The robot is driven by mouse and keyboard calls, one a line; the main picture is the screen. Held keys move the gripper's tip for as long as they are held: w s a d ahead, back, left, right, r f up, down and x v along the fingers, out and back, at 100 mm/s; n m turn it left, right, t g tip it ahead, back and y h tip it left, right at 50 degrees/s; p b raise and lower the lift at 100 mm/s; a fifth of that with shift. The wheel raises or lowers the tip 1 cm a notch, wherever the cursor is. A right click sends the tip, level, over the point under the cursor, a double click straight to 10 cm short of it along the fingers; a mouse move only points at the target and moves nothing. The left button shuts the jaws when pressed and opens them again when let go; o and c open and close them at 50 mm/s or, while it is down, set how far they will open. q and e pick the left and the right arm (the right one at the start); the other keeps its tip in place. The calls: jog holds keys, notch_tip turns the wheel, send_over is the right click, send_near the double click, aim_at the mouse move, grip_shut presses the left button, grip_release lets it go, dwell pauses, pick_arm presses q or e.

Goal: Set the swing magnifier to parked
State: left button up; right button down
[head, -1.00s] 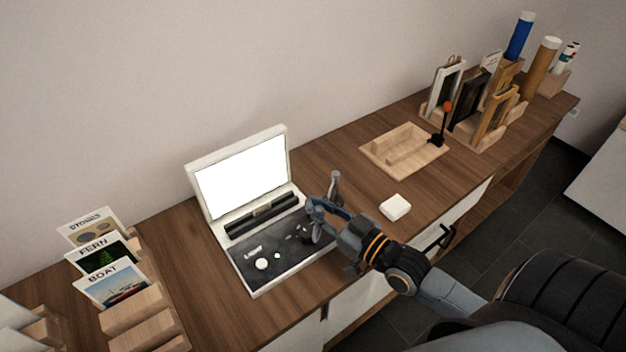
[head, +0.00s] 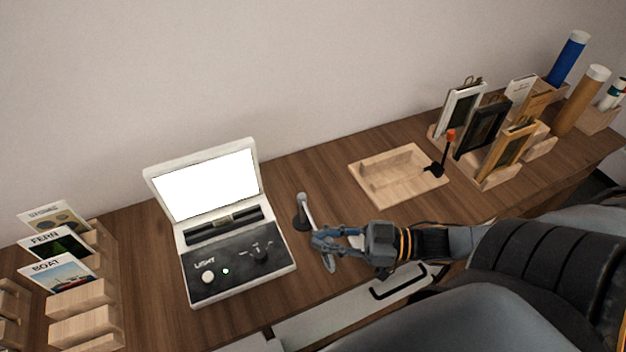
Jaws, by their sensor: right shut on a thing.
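The swing magnifier (head: 302,212) stands on the desk just right of the light box, a dark base with a pale grey upright post. Its arm reaches from the post toward the front, into my right gripper, clear of the light box panel. My right gripper (head: 322,246) is shut on the magnifier's outer end, above the desk near its front edge. The fingers hide most of that end, so the lens is hard to make out. My left gripper is not in view.
The light box (head: 190,284) is open with a lit white screen and a knob marked LIGHT. A wooden tray (head: 404,200) lies behind; frames and tubes stand at right, cards at left.

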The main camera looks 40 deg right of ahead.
jog(key=shift+s+d+f+n+g+y, duration=0.3)
jog(key=shift+d+n+g+y, duration=0.15)
jog(key=shift+g, duration=0.25)
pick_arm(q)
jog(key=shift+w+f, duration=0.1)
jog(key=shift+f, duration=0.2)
pick_arm(e)
jog(key=shift+d+r+n+g, duration=0.1)
jog(key=shift+d+n+g, duration=0.05)
jog(key=shift+n+g, duration=0.15)
jog(key=shift+d, duration=0.1)
jog(key=c, duration=1.4)
grip_release()
jog(key=shift+d, duration=0.15)
jog(key=shift+o, duration=0.5)
jog(key=shift+s+d+r, duration=0.1)
jog(key=shift+s+d, duration=0.1)
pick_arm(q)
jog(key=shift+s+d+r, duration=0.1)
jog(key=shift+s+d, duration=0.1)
pick_arm(e)
jog(key=v, duration=1.2)
jog(key=shift+f, duration=0.25)
